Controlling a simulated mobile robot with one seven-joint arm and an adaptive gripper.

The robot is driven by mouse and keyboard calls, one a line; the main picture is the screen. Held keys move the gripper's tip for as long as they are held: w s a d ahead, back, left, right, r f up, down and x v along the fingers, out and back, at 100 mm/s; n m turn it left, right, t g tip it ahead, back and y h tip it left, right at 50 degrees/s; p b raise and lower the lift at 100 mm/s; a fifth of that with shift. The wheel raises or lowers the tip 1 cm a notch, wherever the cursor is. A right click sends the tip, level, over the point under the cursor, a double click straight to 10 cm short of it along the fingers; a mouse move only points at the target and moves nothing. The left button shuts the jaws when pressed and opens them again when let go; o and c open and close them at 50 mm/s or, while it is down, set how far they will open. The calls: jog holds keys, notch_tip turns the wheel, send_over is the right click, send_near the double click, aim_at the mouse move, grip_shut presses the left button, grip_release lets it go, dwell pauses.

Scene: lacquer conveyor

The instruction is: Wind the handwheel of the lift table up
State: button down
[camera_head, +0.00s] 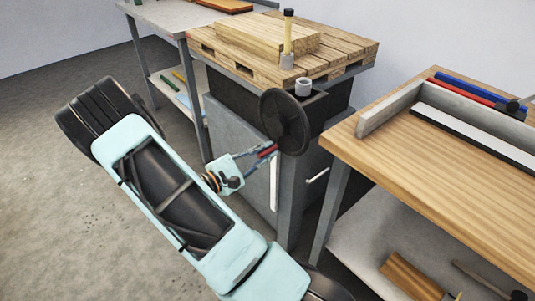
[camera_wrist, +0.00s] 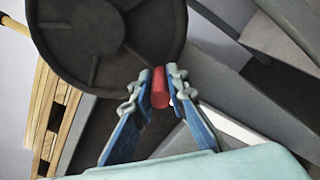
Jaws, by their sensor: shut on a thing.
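The lift table (camera_head: 240,137) is a grey cabinet with a dark upper section and a wooden pallet (camera_head: 345,55) on top. Its black spoked handwheel (camera_head: 285,120) faces my arm and fills the top of the wrist view (camera_wrist: 95,30). A red handle (camera_wrist: 160,88) stands out from the wheel, at the wheel's lower edge in the wrist view. My gripper (camera_head: 268,152) is shut on the red handle, with one blue finger on each side of it in the wrist view (camera_wrist: 160,90). The fingers hide part of the handle in the head view.
A wooden workbench (camera_head: 450,165) stands close on the right, with a ledge and blue and red bars on it. A grey table (camera_head: 165,15) with a lower shelf stands behind on the left. A white bar handle (camera_head: 317,177) sticks out from the cabinet. Open floor lies left.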

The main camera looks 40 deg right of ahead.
jog(key=shift+w+a, duration=0.1)
jog(key=shift+w, duration=0.1)
jog(key=c, duration=1.9)
grip_release()
jog(key=shift+s, duration=0.1)
jog(key=a, duration=0.8)
jog(key=s+a, duration=0.1)
jog(key=a, duration=0.3)
